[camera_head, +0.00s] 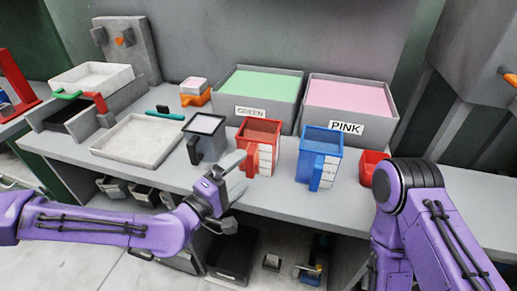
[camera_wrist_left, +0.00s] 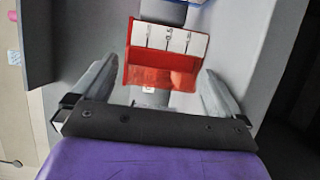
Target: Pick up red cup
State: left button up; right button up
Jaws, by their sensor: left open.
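The red cup (camera_head: 264,133) is a square-sided measuring cup with a white scale label and a handle. It stands upright on the grey bench, in front of the green bin. My left gripper (camera_head: 238,174) is open at the cup's near left side. In the left wrist view the red cup (camera_wrist_left: 162,72) shows ahead of and partly between the two spread fingers (camera_wrist_left: 157,82). I cannot tell whether a finger touches it. My right arm comes in at the right, but its gripper is out of view.
A blue cup (camera_head: 322,143) stands right of the red cup, and a grey cup (camera_head: 207,125) stands left. Behind are bins labelled GREEN (camera_head: 264,81) and PINK (camera_head: 349,96). A white tray (camera_head: 137,139) lies left. A red container (camera_head: 370,164) sits by my right arm.

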aim_at(248, 164)
pick_arm(q)
jog(key=p+x, duration=0.1)
jog(key=x, duration=0.3)
jog(key=shift+w, duration=0.2)
jog(key=c, duration=0.7)
jog(key=shift+r, duration=0.15)
jog(key=shift+c, duration=0.2)
notch_tip(248, 164, up, 4)
jog(key=p, duration=0.2)
jog(key=shift+p, duration=0.4)
jog(key=s+a+r+p, duration=0.4)
jog(key=s+r+p, duration=0.4)
jog(key=s+p, duration=0.5)
jog(key=shift+s+r+p, duration=0.25)
jog(key=shift+r+p, duration=0.1)
jog(key=shift+p, duration=0.85)
